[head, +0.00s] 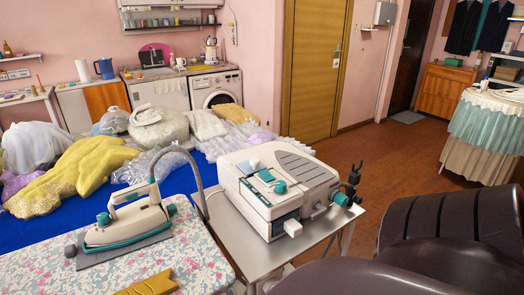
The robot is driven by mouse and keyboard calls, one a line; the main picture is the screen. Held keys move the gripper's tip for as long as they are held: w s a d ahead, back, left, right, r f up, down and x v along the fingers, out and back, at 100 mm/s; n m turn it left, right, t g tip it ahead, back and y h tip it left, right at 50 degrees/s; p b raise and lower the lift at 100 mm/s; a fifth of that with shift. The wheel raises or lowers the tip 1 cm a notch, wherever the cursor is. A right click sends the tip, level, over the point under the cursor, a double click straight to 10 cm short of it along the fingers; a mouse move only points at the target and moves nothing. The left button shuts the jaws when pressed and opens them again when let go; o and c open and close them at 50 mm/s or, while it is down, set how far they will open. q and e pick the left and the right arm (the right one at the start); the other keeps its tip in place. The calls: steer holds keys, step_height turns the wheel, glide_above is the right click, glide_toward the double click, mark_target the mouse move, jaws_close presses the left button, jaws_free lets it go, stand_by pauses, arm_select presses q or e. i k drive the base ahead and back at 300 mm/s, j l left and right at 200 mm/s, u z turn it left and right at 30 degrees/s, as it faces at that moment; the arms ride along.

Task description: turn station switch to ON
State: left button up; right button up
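The station (278,187) is a boxy white and grey unit with teal parts, standing on a metal side table (232,238) right of the ironing board. Its front has a dark panel and a small white block (293,228) sticking out low down. A teal knob (280,187) sits near its top front edge, and another teal knob (341,199) is on its right side beside black fittings (355,176). I cannot tell which part is the switch or how it is set. A grey hose arches up from beside the station. Neither of my grippers is in view.
A white and teal iron (128,220) rests on the floral ironing board (200,265), near a yellow piece (150,284). Garments cover the blue table (30,232) behind. A dark brown ribbed shape (455,225) fills the lower right. Wooden floor (395,160) is open beyond the station.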

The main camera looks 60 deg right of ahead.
mark_target(265, 175)
steer(key=z, duration=1.8)
